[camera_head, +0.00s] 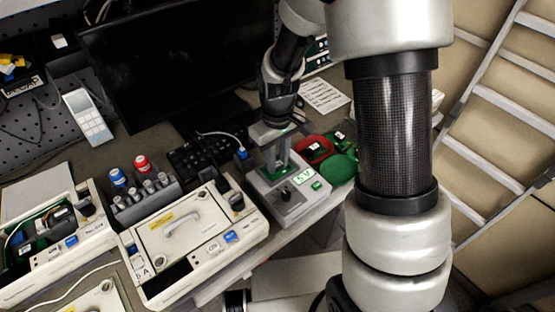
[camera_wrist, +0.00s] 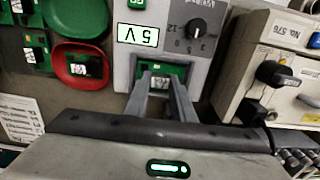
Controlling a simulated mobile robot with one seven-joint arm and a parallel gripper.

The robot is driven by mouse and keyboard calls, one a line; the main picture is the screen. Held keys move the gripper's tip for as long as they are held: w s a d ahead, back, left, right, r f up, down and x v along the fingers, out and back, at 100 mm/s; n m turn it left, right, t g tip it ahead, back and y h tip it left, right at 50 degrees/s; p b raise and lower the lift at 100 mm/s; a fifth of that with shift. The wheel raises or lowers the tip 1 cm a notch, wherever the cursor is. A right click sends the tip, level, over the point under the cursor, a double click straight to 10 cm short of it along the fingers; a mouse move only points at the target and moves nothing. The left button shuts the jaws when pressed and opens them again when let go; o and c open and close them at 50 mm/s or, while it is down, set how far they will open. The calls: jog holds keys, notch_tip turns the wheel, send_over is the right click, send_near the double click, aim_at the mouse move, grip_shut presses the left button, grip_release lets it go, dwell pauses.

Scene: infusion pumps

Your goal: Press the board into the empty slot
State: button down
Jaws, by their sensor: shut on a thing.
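My gripper (camera_head: 275,165) points down over a grey-white test unit (camera_head: 312,205) on the bench. In the wrist view its two fingers (camera_wrist: 164,90) are shut on a small green board (camera_wrist: 176,70) with a white label. The board is at the recess of the test unit (camera_wrist: 208,62), below the lit 5V display (camera_wrist: 138,36). I cannot tell how deep the board sits. An opened pump (camera_head: 58,262) at the far left shows green circuitry and a dark interior. I cannot tell whether a slot in it is empty.
A closed pump (camera_head: 190,232) with a handle stands left of the test unit. A red dish (camera_head: 313,148) and a green dish (camera_head: 340,168) lie to its right, with loose boards nearby. A rack (camera_head: 150,200), keyboard (camera_head: 190,160) and dark monitor (camera_head: 175,60) stand behind.

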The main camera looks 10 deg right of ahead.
jog(key=shift+r+p, duration=1.6)
jog(key=shift+r, duration=0.85)
